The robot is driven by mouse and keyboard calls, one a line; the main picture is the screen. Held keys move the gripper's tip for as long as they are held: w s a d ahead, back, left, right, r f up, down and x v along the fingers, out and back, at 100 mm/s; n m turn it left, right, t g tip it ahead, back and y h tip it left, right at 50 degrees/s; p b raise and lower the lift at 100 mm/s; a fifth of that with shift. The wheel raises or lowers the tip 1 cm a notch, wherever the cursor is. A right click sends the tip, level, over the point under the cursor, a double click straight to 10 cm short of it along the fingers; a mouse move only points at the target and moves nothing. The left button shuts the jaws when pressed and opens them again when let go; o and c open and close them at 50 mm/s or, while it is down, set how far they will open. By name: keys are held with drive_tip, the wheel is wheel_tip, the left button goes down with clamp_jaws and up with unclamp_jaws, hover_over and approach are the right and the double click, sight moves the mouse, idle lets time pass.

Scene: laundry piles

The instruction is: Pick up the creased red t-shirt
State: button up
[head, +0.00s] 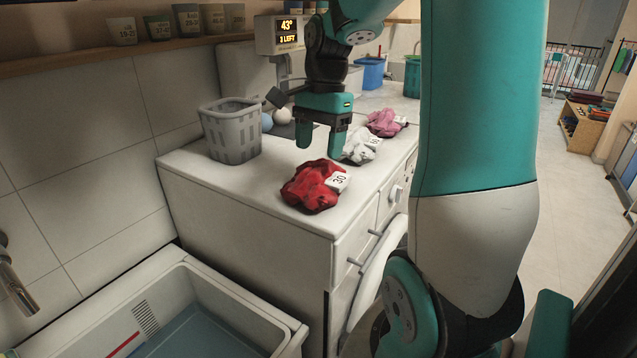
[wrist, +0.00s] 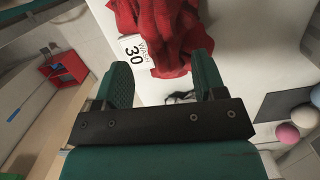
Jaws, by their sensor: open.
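The creased red t-shirt (head: 312,187) lies crumpled on the white counter, near its front corner, with a white tag reading 30. In the wrist view the red t-shirt (wrist: 165,35) is at the top, beyond the fingertips, and its tag (wrist: 134,50) reads WASH 30. My gripper (head: 319,145) is open and empty, fingers pointing down, above the counter and behind the red t-shirt in the head view. In the wrist view my gripper's fingers (wrist: 160,78) are spread apart, with the near edge of the cloth showing between and beyond them. I see no clear contact with the cloth.
A white crumpled garment (head: 360,146) and a pink one (head: 384,122) lie farther back along the counter (head: 225,184). A grey basket (head: 231,131) stands left. Balls (head: 282,116) lie behind my gripper. A sink (head: 215,310) is below at front left.

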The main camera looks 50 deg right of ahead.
sight(317, 165)
drive_tip(key=f, duration=0.1)
drive_tip(key=f+p, duration=0.1)
drive_tip(key=f, duration=0.3)
drive_tip(key=shift+w+a+f, duration=0.1)
drive_tip(key=shift+w+a, duration=0.05)
drive_tip(key=shift+a, duration=0.1)
drive_tip(key=c, duration=1.1)
